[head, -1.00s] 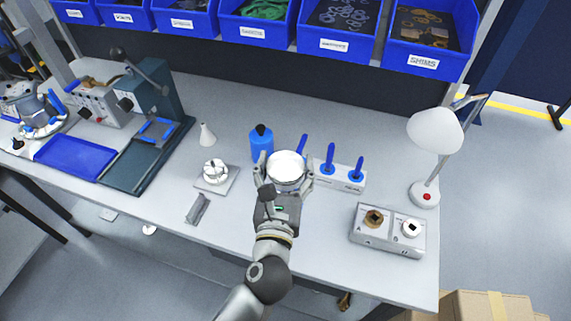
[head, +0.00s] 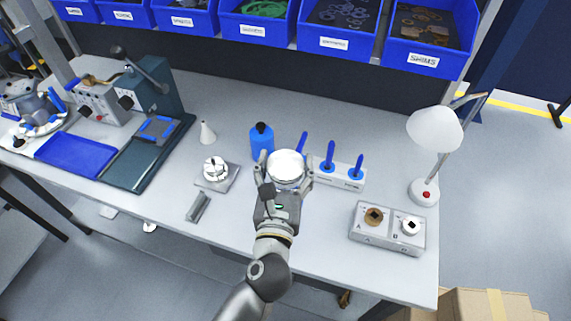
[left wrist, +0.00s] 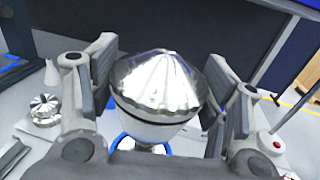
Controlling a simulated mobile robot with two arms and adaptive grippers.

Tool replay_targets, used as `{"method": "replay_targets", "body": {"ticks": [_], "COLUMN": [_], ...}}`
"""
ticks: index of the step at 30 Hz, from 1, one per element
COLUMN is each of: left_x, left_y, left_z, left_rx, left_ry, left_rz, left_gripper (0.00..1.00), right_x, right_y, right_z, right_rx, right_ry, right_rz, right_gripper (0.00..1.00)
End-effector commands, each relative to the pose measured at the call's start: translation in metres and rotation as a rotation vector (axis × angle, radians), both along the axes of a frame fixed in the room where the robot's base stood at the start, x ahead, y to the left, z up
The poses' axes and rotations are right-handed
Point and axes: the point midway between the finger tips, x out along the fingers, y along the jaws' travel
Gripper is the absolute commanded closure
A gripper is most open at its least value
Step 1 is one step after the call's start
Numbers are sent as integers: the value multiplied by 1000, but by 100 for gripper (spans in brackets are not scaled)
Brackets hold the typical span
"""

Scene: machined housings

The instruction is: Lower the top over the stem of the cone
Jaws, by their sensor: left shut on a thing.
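My left gripper (head: 286,180) is shut on a shiny silver round top (head: 287,166) and holds it over the middle of the bench. In the left wrist view the top (left wrist: 157,85) has a fluted, pointed upper face and a dark line round its rim, with a finger on either side. A finned silver round part (head: 215,168), which looks like the cone with its stem, sits on a square plate to the left of the gripper. It also shows in the left wrist view (left wrist: 44,106), apart from the top. My right gripper is not in view.
A blue bottle (head: 262,141) stands close behind-left of the gripper. A rack with blue-handled tools (head: 342,171) is at its right. A small pale cone-shaped piece (head: 207,133), a grey block (head: 198,207), a two-socket box (head: 388,230) and a lamp (head: 434,132) stand around.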

Motion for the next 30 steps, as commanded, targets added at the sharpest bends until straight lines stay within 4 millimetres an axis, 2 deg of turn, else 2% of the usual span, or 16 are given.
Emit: {"method": "replay_targets", "body": {"ticks": [30], "left_x": [0], "left_y": [0], "left_z": [-8], "left_rx": [-1], "left_ry": [-1], "left_rz": [-1], "left_gripper": [60], "right_x": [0], "right_y": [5], "right_z": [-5], "right_rx": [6], "right_ry": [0], "right_rz": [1], "right_gripper": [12]}}
